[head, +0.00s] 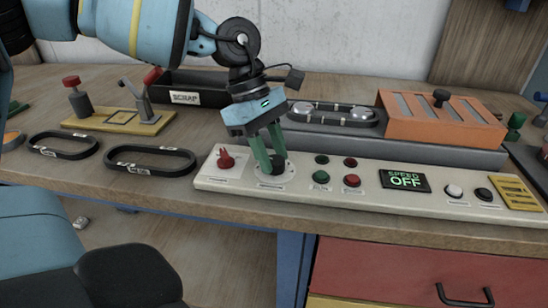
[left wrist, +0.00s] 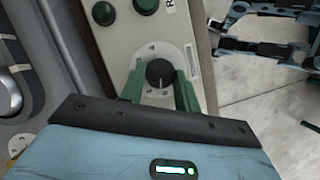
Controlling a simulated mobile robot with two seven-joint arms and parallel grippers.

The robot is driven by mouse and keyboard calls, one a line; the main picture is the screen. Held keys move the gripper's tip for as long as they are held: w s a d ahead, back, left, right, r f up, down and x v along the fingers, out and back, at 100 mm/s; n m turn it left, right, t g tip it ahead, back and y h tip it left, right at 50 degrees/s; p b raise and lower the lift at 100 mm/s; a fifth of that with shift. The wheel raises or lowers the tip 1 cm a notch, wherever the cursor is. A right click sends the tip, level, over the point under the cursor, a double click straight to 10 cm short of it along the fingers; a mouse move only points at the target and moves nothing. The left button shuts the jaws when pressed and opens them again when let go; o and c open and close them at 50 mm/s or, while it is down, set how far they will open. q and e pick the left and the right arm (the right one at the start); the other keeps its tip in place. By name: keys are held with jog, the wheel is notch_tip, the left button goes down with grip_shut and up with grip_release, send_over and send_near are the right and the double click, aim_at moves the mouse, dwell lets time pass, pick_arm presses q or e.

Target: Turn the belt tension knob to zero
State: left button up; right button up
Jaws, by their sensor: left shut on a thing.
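A black round knob (head: 278,164) sits on a pale dial plate on the white control panel (head: 330,197). My left gripper (head: 271,163) comes down from above with its green fingers on either side of this knob and is shut on it. The left wrist view shows the knob (left wrist: 159,73) with a white pointer line between the green fingertips, on a round dial (left wrist: 155,50) with marks around it. The dial's label is too small to read. A red knob (head: 225,159) stands to the left of it on the panel. My right gripper is not clearly seen.
Green and red buttons (head: 351,181) and a display (head: 405,181) reading SPEED OFF lie right of the dial. Two black belts (head: 150,160) lie on the table at left. Behind are a belt unit (head: 333,114), an orange box (head: 440,118) and a scrap bin (head: 200,91).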

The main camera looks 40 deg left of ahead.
pick_arm(q)
jog(key=shift+s+n+t+b, duration=0.1)
jog(key=shift+n+t+b, duration=0.55)
jog(key=shift+n, duration=0.75)
jog(key=o, duration=1)
jog(key=shift+r, duration=0.1)
jog(key=v, duration=0.7)
jog(key=shift+r+p, duration=0.35)
